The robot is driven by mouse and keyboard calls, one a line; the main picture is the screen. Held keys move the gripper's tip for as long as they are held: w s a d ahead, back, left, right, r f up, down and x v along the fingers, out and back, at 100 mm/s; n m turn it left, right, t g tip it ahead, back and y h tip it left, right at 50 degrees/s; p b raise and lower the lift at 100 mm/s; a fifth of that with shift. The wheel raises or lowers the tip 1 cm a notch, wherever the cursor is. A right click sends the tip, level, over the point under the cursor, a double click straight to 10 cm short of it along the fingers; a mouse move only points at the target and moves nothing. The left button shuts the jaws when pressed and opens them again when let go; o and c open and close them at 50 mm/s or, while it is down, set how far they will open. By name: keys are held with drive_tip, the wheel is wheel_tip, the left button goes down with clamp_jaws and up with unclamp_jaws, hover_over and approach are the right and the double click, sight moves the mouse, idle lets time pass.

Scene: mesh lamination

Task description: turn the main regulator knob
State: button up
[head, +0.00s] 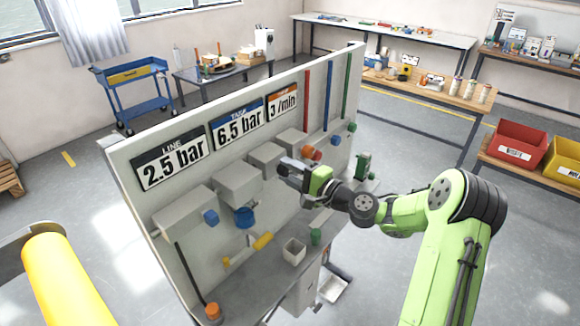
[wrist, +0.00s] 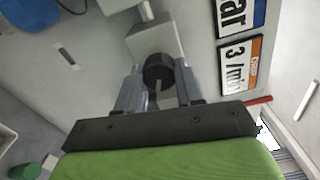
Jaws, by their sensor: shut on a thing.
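A black round knob (wrist: 158,70) sticks out from a light grey box (wrist: 152,38) on the upright panel (head: 135,150). My gripper (wrist: 158,92) has one finger on each side of this knob and is shut on it. A pale mark shows on the knob's face. In the head view my gripper (head: 287,172) reaches the panel from the right, just below the signs, and the knob is hidden there. No label naming the knob is legible.
Signs on the panel read 2.5 bar (head: 172,165), 6.5 bar (head: 238,125) and 3 /min (head: 283,101).

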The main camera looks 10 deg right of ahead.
drive_tip(key=shift+d+r+m, duration=0.1)
drive_tip(key=shift+r+m, duration=0.1)
drive_tip(key=shift+m, duration=0.2)
drive_tip(key=o, duration=1)
drive_tip(key=shift+o, duration=0.2)
drive_tip(key=shift+w+f, duration=0.15)
drive_tip(key=shift+f, duration=0.05)
drive_tip(key=b+v, duration=0.2)
drive_tip(key=v, duration=1.3)
drive_tip(key=shift+s+d+b, duration=0.2)
drive_tip(key=shift+s+b, duration=0.1)
drive_tip(key=shift+s, duration=0.05)
